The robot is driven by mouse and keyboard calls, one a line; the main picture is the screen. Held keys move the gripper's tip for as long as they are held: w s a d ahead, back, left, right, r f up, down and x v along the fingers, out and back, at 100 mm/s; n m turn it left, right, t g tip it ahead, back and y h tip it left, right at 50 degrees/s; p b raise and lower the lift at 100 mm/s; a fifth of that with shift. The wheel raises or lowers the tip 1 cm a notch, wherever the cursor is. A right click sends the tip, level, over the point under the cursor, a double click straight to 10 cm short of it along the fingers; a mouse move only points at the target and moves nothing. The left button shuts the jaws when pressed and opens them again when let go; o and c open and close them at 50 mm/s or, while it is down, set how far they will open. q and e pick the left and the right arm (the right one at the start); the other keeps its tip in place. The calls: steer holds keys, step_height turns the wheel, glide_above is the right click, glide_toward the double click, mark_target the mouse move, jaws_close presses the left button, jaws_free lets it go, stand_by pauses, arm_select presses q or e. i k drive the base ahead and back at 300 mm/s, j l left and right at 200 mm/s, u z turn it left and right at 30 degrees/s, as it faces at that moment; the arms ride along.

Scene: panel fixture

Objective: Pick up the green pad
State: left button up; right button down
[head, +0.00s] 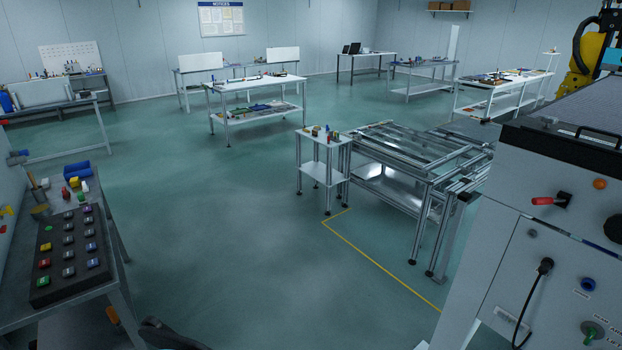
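A dark panel (72,256) with rows of small coloured pads or buttons lies on the bench at the left. A green pad (43,282) is at its near left corner, next to a grey one. A smaller green spot (48,228) shows near the panel's far left. Another small green object (81,197) lies on the bench behind the panel, among red, yellow and white items. I cannot tell for certain which is the task's pad. Neither of my grippers is clearly in view. A dark rounded shape at the bottom edge cannot be identified.
Blue rolls (76,171) and a brush (38,205) are on the left bench (112,283). A large grey control cabinet (530,270) fills the right side. A metal frame table (420,165) and small stand (322,160) stand mid-right. The green floor between is clear.

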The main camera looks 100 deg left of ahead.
mark_target(82, 200)
steer(key=u, duration=4.85)
